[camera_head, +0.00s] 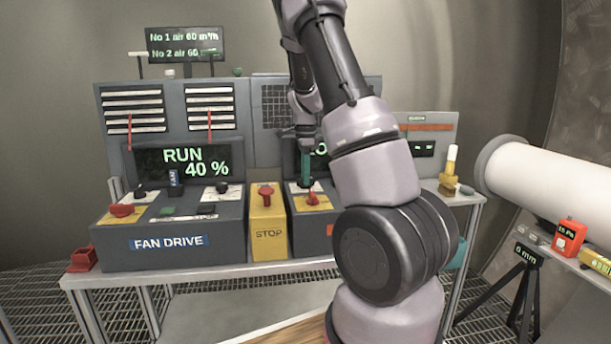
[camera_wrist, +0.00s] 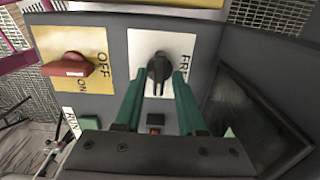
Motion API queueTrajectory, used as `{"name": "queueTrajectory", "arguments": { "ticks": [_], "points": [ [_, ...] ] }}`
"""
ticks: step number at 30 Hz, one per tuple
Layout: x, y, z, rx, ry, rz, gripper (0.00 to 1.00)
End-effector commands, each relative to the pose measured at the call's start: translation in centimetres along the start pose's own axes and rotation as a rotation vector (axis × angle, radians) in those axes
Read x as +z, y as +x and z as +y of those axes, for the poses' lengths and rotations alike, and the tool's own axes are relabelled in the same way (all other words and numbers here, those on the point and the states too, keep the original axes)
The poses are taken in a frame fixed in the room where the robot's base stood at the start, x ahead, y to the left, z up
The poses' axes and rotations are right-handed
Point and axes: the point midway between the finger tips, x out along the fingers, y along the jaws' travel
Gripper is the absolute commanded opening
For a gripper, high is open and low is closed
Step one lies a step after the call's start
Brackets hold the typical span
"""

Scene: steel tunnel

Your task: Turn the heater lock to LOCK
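The heater lock appears to be the black knob (camera_wrist: 159,67) on a white plate (camera_wrist: 172,43) in the wrist view. The letters "FRE" show on the plate to the right of the knob; the rest of the word is covered. The word LOCK is not visible. My gripper (camera_wrist: 159,75) has green fingers spread apart, one tip at each side of the knob. I cannot tell whether they touch it. In the head view my gripper (camera_head: 306,168) points down over the right-hand console, and the knob is mostly hidden there.
A red OFF/ON switch (camera_wrist: 70,67) on a yellow plate sits left of the knob. A dark screen (camera_wrist: 250,115) is at its right. In the head view, a yellow STOP box (camera_head: 268,235) and the FAN DRIVE console (camera_head: 170,242) stand left of my gripper.

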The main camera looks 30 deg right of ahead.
Motion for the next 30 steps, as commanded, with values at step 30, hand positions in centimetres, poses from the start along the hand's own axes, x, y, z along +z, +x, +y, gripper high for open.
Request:
{"name": "queueTrajectory", "arguments": {
  "ticks": [30],
  "points": [
    [0.0, -10.3, 0.0, 0.0, -0.001, 0.0, 0.47]
  ]
}}
